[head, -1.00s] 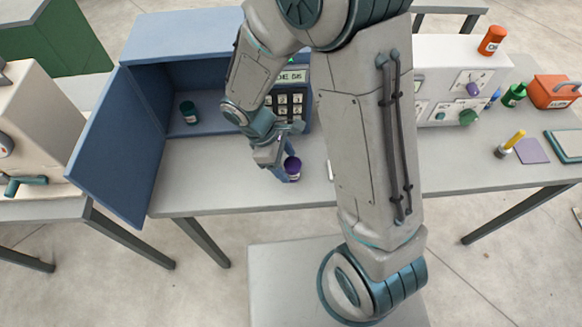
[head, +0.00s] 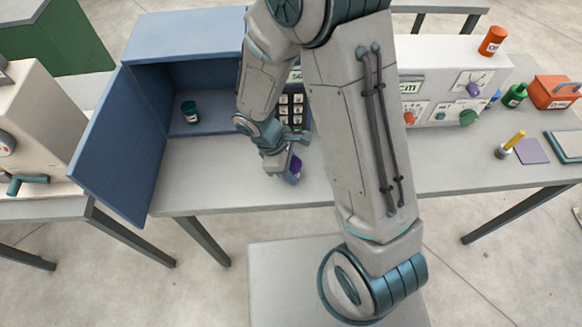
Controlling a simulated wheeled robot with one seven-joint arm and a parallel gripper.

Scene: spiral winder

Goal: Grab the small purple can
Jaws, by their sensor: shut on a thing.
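The small purple can (head: 294,168) is at the middle of the grey table, in front of the blue cabinet's keypad. My gripper (head: 289,172) is shut on it and covers part of it, so only some purple and a bit of its lower side show. The can looks slightly tilted. I cannot tell for sure whether its bottom touches the table.
The blue cabinet (head: 113,150) stands open at the left with a dark green can (head: 190,112) inside. A white panel box (head: 450,62) with knobs carries an orange bottle (head: 491,41). A green bottle (head: 514,95) and a red-orange box (head: 555,92) stand at right.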

